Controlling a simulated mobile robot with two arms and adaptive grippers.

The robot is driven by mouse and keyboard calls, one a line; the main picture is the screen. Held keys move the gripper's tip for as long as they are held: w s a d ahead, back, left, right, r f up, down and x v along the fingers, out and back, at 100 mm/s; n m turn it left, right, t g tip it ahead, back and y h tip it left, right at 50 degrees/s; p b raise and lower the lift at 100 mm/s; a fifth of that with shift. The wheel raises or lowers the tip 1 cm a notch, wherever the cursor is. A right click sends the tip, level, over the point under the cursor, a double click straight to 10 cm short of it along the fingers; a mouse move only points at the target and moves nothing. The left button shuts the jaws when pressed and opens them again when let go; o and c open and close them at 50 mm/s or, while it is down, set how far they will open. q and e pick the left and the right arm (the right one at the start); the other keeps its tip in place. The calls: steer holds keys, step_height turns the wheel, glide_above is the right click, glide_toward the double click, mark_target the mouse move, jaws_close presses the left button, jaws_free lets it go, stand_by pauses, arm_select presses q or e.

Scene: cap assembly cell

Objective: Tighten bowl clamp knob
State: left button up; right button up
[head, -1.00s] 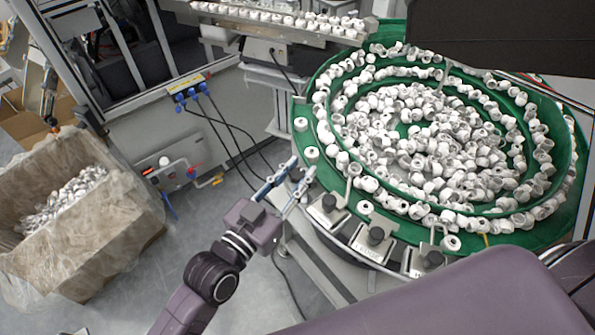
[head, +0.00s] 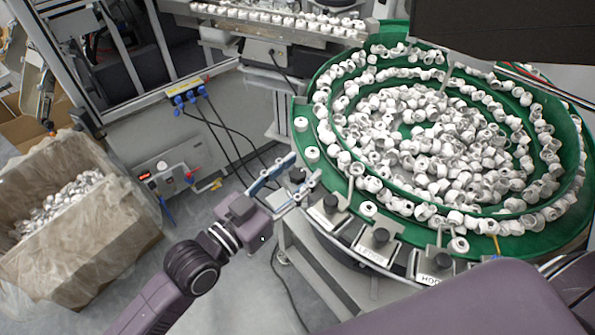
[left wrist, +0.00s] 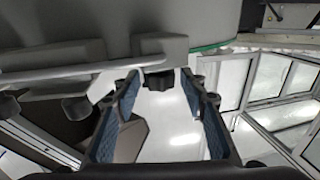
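One dark knob (head: 297,175) is at the left end of this row, by the fingertips of my left gripper (head: 304,168). That gripper is open, one blue-padded finger on each side of the knob in the picture. In the left wrist view, a dark knob (left wrist: 158,79) on a grey bracket shows between the fingertips (left wrist: 160,88), with gaps on both sides. I cannot tell how deep the knob is between the fingers. My right gripper is not in view.
A lined box of parts (head: 110,235) stands on the floor at left. Cables hang from a blue-plug socket strip (head: 190,92). A dark panel (head: 500,30) overhangs the bowl's far side.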

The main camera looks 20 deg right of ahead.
arm_select(q)
steer(key=shift+s+a+f, duration=0.15)
steer(key=shift+a, duration=0.25)
steer(key=v, duration=1.1)
steer(key=shift+s, duration=0.1)
